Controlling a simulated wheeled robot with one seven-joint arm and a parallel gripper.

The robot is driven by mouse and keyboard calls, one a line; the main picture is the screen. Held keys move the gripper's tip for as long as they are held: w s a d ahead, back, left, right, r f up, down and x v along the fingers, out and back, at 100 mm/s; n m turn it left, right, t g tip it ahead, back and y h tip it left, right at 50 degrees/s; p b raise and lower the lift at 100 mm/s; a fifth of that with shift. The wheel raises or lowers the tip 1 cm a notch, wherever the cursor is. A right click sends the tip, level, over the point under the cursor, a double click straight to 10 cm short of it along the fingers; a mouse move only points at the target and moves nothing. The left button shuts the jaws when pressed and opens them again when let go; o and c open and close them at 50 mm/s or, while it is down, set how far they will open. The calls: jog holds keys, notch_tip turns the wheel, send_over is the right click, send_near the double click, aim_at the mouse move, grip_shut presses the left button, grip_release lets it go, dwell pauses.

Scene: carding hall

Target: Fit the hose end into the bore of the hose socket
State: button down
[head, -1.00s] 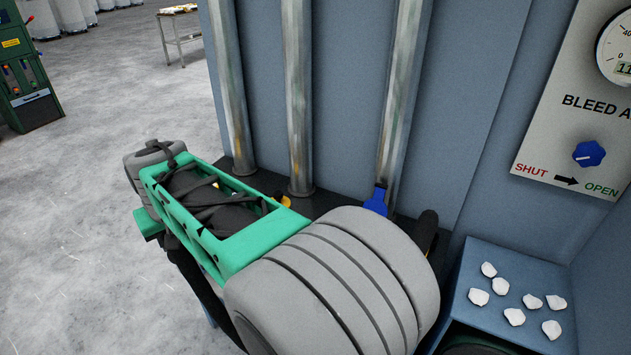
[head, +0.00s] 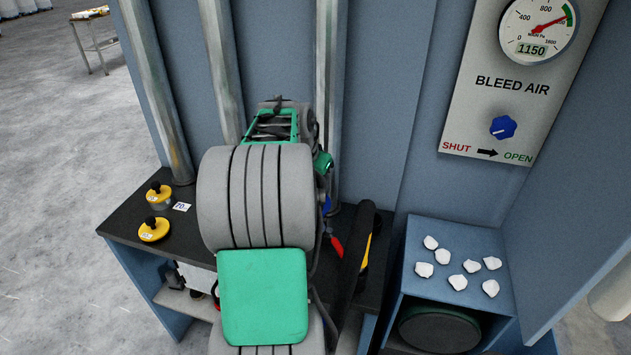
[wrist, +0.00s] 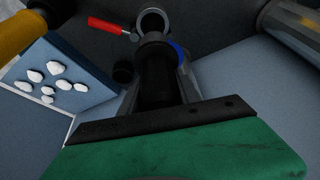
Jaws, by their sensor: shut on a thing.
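In the wrist view my gripper (wrist: 157,92) is shut on a black, tube-like part, which I take to be the hose end (wrist: 157,75). A grey rim tops this part, with a blue piece at its right. Just beyond it is a grey ring with a dark opening, seemingly the hose socket (wrist: 152,12), with a red lever (wrist: 108,25) at its left. The ring and the held part overlap in the picture; I cannot tell whether they touch. In the head view my arm hides the gripper. The red lever (head: 336,245) shows right of my arm.
A dark bench top (head: 128,224) carries two yellow weights with black knobs (head: 155,229) at left. Metal pipes (head: 222,70) rise behind. A black curved tube (head: 350,265) stands right of my arm. White tufts (head: 448,268) lie on a blue box. A bleed-air panel (head: 505,115) hangs above.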

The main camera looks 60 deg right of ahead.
jog(key=shift+w+a, duration=0.1)
jog(key=shift+f+b, duration=0.25)
jog(key=shift+b, duration=0.15)
notch_tip(320, 180, down, 5)
jog(key=b, duration=0.4)
jog(key=shift+f, duration=0.15)
jog(key=shift+f+b, duration=2.65)
jog(key=shift+f, duration=0.45)
dwell(1.0)
jog(key=c, duration=0.8)
grip_release()
jog(key=shift+o, duration=0.2)
jog(key=shift+a+r, duration=0.1)
jog(key=shift+r, duration=0.05)
jog(key=v, duration=0.7)
jog(key=shift+a+r, duration=0.1)
jog(key=shift+r, duration=0.2)
